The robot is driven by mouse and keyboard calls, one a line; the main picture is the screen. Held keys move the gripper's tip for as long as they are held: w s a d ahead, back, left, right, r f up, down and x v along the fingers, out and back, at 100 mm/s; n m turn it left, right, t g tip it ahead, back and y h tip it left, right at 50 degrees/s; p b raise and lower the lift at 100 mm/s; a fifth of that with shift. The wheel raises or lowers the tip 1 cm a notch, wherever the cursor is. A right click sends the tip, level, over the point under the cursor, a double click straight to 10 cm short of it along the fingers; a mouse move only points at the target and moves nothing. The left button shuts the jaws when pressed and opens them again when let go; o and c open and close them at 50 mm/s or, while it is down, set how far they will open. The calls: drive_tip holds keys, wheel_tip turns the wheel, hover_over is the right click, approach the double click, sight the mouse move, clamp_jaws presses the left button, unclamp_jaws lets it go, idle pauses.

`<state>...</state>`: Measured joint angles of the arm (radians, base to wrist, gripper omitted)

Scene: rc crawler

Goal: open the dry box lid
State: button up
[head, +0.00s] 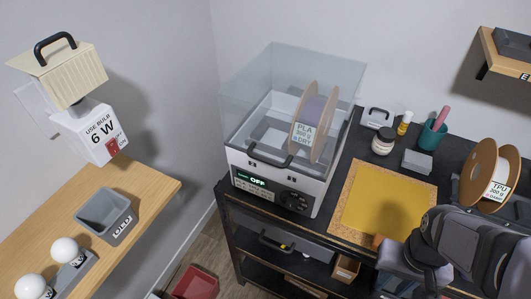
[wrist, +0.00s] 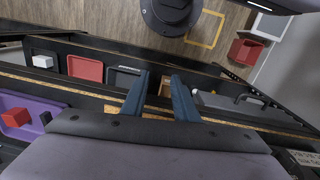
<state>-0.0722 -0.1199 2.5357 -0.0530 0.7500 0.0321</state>
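The dry box (head: 240,165) stands on the black bench in the head view, a white base under a clear lid (head: 245,95). The lid appears to be down on the base, with a dark handle (head: 268,157) low on its front. A spool labelled PLA (head: 302,130) stands upright inside, seen through the clear walls. The front panel display (head: 257,183) reads OFF. In the wrist view my gripper (wrist: 160,82) has its two blue-grey fingers apart with nothing between them. The gripper is away from the dry box, which I cannot make out in the wrist view.
A yellow mat (head: 385,200) lies right of the dry box. A white jar (head: 383,140), a teal cup (head: 432,133) and a TPU spool (head: 478,172) stand around it. A wooden shelf (head: 155,185) is at left. A lower shelf holds a dark case (head: 295,245). My arm covers the bottom right.

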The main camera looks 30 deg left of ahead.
drive_tip(key=w+a+r+n+t+h+b, duration=0.25)
drive_tip(key=w+a+n+h, duration=0.2)
drive_tip(key=a+n, duration=0.35)
drive_tip(key=n+t+y+p, duration=0.45)
drive_tip(key=n+t, duration=0.45)
drive_tip(key=t, duration=0.4)
approach(264, 160)
drive_tip(key=shift+b+x, duration=0.4)
drive_tip(key=shift+x, duration=3.35)
drive_tip(key=shift+w+f, duration=0.3)
drive_tip(key=shift+w, duration=0.2)
drive_tip(key=shift+c, duration=0.7)
clamp_jaws()
